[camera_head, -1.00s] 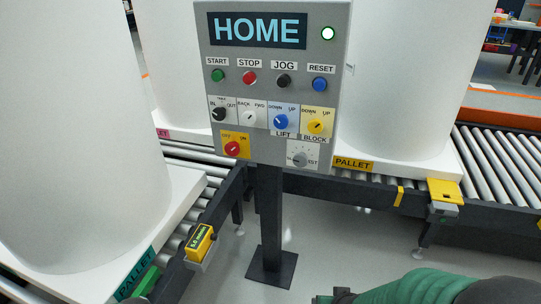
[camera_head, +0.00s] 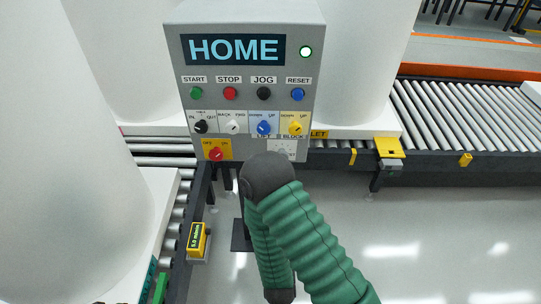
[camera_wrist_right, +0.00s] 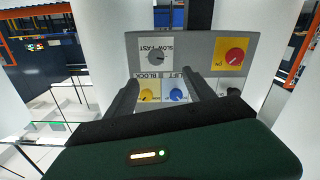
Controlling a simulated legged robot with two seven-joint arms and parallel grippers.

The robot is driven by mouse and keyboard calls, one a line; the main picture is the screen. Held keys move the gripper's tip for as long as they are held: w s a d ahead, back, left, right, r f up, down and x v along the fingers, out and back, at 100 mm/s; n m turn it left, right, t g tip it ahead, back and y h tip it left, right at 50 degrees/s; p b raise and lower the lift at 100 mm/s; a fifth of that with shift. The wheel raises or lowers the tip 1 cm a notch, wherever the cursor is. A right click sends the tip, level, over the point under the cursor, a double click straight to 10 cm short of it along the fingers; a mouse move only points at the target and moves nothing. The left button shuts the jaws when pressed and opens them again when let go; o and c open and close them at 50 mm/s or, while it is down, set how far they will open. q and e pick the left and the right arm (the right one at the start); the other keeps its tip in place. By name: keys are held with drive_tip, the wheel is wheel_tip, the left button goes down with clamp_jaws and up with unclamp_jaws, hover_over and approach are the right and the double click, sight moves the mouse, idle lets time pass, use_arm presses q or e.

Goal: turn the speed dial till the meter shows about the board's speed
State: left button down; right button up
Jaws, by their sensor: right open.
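The speed dial is a grey knob on a white plate marked SLOW and FAST. It shows upside down in the right wrist view (camera_wrist_right: 160,55); in the head view my right arm covers part of its plate (camera_head: 283,147). A small yellow meter (camera_head: 197,240) by the left conveyor has a green readout, seemingly 5.0 m/min. My left gripper is not in view.
The grey control panel (camera_head: 170,90) shows HOME and a lit green lamp. Close to the dial sit a red switch (camera_head: 215,154), a blue knob (camera_head: 263,127) and a yellow knob (camera_head: 295,127). Large white tanks and roller conveyors (camera_head: 450,115) surround it. Floor at right is clear.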

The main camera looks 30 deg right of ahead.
use_arm(q)
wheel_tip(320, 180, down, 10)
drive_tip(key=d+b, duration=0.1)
drive_tip(key=b, duration=0.9)
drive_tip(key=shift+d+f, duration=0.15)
use_arm(e)
drive_tip(key=d+x, duration=0.1)
drive_tip(key=x, duration=1.6)
drive_tip(key=shift+s+r, duration=0.2)
drive_tip(key=shift+r, duration=0.05)
drive_tip(key=shift+c, duration=0.2)
drive_tip(key=shift+d, duration=0.1)
drive_tip(key=c, duration=0.7)
clamp_jaws()
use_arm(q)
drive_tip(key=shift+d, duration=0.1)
